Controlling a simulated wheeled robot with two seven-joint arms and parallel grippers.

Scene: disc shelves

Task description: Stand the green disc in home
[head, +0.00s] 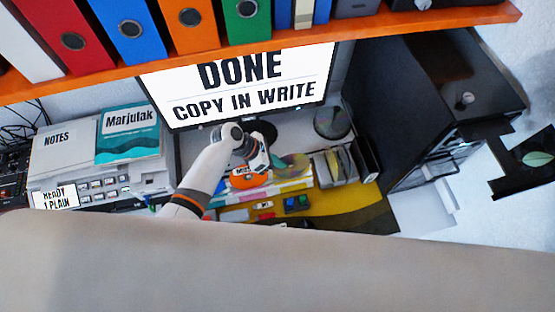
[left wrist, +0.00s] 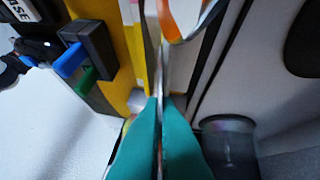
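My left gripper (head: 262,160) reaches over the desk in front of the monitor. In the left wrist view its teal fingertips (left wrist: 158,130) are close together around a thin edge-on disc (left wrist: 159,60). In the head view a disc with a green-gold sheen (head: 292,165) shows just right of the gripper; whether it is the held one is not clear. A grey slotted rack (head: 325,172) with a greenish piece in it stands to the right. No label reading home is legible. My right gripper is not in view.
An orange lettered item (head: 246,180) is below the gripper. A dark round holder (head: 332,121) stands behind the rack. The monitor (head: 245,85) and the binder shelf (head: 420,22) bound the space above. A black cabinet (head: 385,120) blocks the right; small items crowd the desk front.

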